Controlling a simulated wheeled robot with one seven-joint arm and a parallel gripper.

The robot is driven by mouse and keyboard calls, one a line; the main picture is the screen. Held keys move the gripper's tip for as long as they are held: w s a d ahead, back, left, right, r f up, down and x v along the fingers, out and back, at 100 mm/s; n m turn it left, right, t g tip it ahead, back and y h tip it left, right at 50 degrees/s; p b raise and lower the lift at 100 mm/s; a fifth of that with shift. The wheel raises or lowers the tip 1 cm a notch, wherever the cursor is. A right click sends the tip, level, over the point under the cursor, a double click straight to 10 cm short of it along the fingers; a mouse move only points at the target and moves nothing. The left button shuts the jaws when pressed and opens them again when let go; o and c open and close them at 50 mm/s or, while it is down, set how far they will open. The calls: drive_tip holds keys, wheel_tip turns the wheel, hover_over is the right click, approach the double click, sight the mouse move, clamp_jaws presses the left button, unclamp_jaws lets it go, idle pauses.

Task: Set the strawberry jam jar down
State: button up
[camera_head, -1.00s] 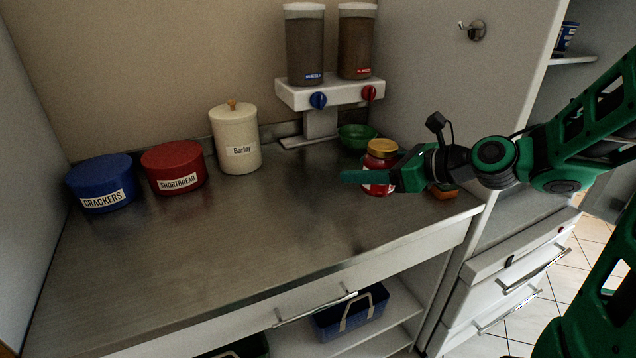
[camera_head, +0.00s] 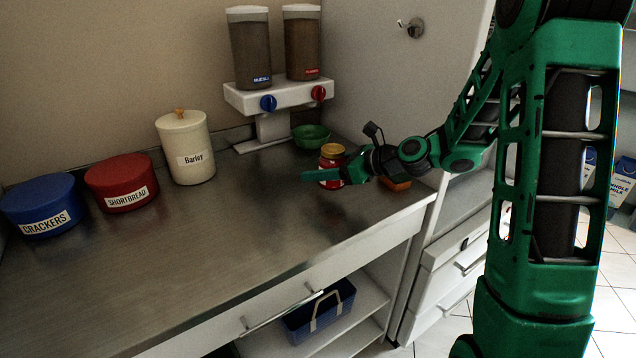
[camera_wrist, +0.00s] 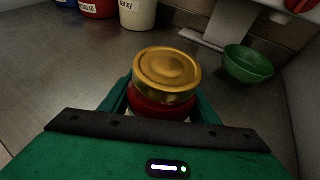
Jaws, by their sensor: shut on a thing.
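The strawberry jam jar (camera_head: 331,158) is a red jar with a gold lid and a pale label. It is upright at the right part of the metal counter, in front of the green bowl. My gripper (camera_head: 328,177) is shut on the jar, with one green finger showing across its front. In the wrist view the gold lid of the jar (camera_wrist: 167,72) stands up between the two fingers of my gripper (camera_wrist: 163,105).
A green bowl (camera_head: 311,137) and a cereal dispenser (camera_head: 272,95) stand behind the jar. An orange object (camera_head: 398,184) lies to its right by the wrist. A barley canister (camera_head: 186,148), a red shortbread tin (camera_head: 122,182) and a blue crackers tin (camera_head: 43,206) stand left. The counter's middle is clear.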

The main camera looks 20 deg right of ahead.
drive_tip(key=shift+f, duration=1.95)
drive_tip(key=shift+f, duration=0.1)
drive_tip(key=o, duration=1.5)
drive_tip(key=shift+s+d, duration=0.1)
drive_tip(key=v, duration=1.2)
